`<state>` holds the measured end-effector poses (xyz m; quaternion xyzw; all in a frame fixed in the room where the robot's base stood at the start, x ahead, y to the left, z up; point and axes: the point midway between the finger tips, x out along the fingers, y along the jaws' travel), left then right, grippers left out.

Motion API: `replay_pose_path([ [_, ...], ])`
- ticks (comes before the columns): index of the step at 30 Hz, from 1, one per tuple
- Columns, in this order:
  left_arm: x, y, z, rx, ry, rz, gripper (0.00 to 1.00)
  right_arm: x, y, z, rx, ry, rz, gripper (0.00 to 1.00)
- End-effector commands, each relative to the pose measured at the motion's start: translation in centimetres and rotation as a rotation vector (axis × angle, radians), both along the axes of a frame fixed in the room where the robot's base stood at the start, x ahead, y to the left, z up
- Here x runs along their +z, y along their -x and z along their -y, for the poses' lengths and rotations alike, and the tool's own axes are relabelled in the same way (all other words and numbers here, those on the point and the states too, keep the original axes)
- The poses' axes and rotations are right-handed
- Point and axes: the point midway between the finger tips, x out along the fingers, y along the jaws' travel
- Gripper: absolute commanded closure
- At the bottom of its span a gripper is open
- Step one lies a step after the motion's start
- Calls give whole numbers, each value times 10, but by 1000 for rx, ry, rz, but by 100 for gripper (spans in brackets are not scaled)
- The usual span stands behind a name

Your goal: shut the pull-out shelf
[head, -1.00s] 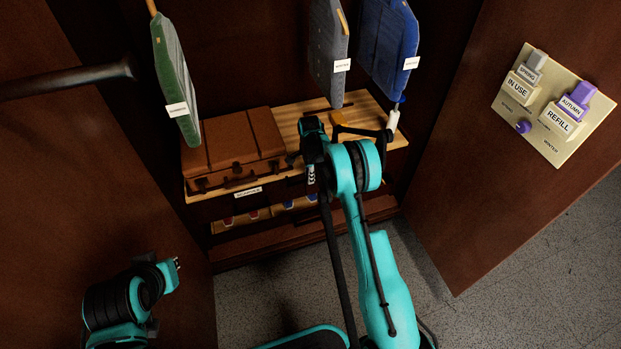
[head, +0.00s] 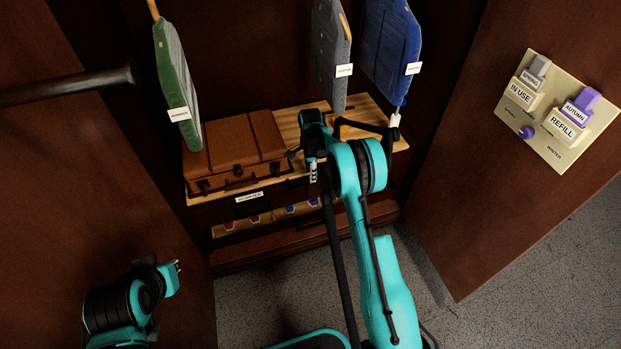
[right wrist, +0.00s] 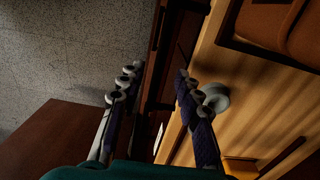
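The pull-out shelf (head: 377,109) is a light striped wood board in the dark wardrobe, with a brown suitcase on its left part. A white label (head: 249,196) is at its front edge. In the right wrist view the shelf's bare wood (right wrist: 217,65) fills the right side. My right gripper (head: 305,158) is over the shelf's front area in the head view. Its two fingers are apart in the right wrist view (right wrist: 155,78), the right one overlapping the shelf's edge; contact is unclear. My left gripper (head: 177,266) is low at the left, away from the shelf; its opening is unclear.
A brown suitcase (head: 235,150) lies on the shelf. Green (head: 172,85), grey (head: 332,55) and blue (head: 388,50) garments hang above. Lower boxes (head: 241,225) sit below. A switch panel (head: 556,112) is on the right door. Grey floor is clear at front.

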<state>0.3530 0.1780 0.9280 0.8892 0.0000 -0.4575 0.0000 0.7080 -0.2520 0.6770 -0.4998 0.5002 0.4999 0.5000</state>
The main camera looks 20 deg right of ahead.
Motion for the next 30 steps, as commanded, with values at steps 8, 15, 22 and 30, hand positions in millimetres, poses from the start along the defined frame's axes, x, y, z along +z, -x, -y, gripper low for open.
replay_pose_path([
  [8,0,0,0,0,0,0,100,58,0,0,0,0,0,66],
  [15,0,0,0,0,0,0,100,77,0,0,0,0,0,66],
  [22,0,0,0,0,0,0,100,78,0,0,0,0,0,66],
  [30,0,0,0,0,0,0,100,79,0,0,2,0,0,66],
])
